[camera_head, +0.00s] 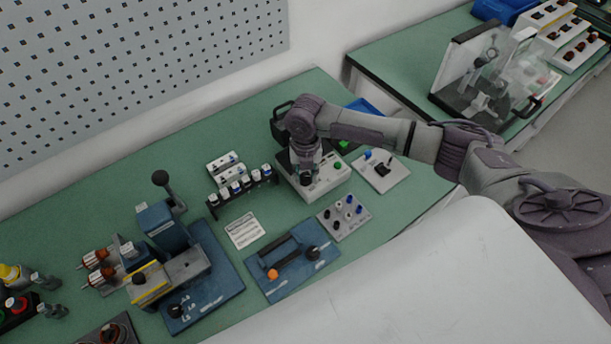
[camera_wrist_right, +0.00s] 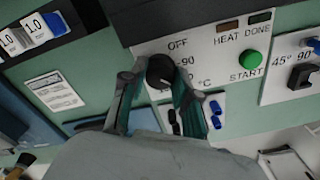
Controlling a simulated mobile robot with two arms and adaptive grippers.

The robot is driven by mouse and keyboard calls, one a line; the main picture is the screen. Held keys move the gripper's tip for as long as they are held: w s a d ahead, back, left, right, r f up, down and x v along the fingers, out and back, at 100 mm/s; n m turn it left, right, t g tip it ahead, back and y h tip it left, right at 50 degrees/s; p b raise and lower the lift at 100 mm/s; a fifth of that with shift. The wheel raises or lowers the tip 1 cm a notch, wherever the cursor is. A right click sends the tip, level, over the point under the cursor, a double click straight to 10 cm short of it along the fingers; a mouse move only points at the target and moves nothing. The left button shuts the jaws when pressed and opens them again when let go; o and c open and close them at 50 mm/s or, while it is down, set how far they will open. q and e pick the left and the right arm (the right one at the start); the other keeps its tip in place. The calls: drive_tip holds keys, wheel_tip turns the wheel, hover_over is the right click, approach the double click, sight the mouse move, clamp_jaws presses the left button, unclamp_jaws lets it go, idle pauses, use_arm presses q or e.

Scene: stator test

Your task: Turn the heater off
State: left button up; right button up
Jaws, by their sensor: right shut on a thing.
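The heater is a white box (camera_head: 327,184) with a dark rear part, on the green bench. In the right wrist view its panel (camera_wrist_right: 205,45) shows the marks OFF, 90 and °C, HEAT and DONE windows, and a green START button (camera_wrist_right: 250,60). My right gripper (camera_head: 307,174) points down at the panel. In the wrist view its two fingers stand either side of the black round knob (camera_wrist_right: 160,71), shut on it. The knob's exact setting is hard to read. The HEAT window (camera_wrist_right: 228,26) looks dark orange-brown. My left gripper is not in view.
A grey panel with a black switch (camera_head: 381,171) stands right of the heater, and a plate with terminals (camera_head: 344,217) in front. A blue fixture (camera_head: 293,261) and a lever press (camera_head: 168,230) stand nearer.

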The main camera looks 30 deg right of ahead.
drive_tip(key=n, duration=1)
drive_tip(key=shift+n, duration=0.3)
drive_tip(key=f+n+b, duration=0.1)
drive_tip(key=b, duration=0.2)
drive_tip(key=shift+w+n, duration=0.1)
drive_tip(key=shift+n, duration=0.2)
drive_tip(key=b, duration=0.5)
drive_tip(key=n+b, duration=0.1)
drive_tip(key=b, duration=0.3)
drive_tip(key=shift+w+r+b, duration=0.2)
drive_tip(key=shift+r+b, duration=0.05)
drive_tip(key=shift+b, duration=0.15)
drive_tip(key=shift+a+r+b, duration=0.1)
drive_tip(key=shift+b, duration=0.25)
drive_tip(key=shift+s+r, duration=0.1)
drive_tip(key=shift+s, duration=0.05)
drive_tip(key=shift+r, duration=0.1)
drive_tip(key=o, duration=0.8)
drive_tip(key=shift+s, duration=0.1)
drive_tip(key=shift+o, duration=0.2)
